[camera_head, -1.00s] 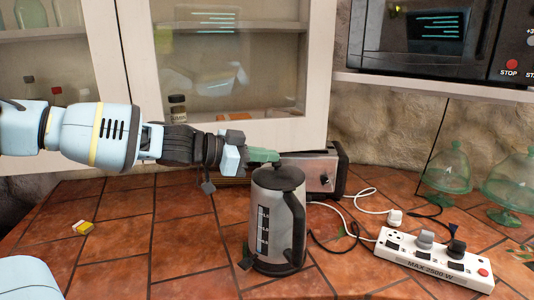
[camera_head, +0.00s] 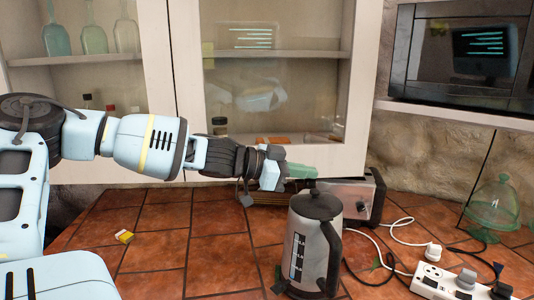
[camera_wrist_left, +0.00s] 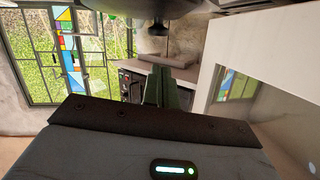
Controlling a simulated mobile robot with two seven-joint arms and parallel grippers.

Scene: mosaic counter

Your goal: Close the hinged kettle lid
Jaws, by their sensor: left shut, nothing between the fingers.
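The kettle (camera_head: 312,252) is a grey metal jug with a dark handle on its right and a level window on its front. It stands upright on the tiled counter. Its dark lid (camera_head: 314,205) lies down over the top and looks shut, with its knob upward. My left gripper (camera_head: 302,171) is just above and behind the lid, with a small gap seen between its green fingers and the knob. The fingers are together and empty, also in the left wrist view (camera_wrist_left: 160,88). My right gripper is not in view.
A toaster (camera_head: 345,196) stands behind the kettle. A white power strip (camera_head: 435,280) with plugs and cables lies to the right, near a green glass dome (camera_head: 493,205). A small yellow box (camera_head: 124,236) lies at left. The counter between box and kettle is mostly clear.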

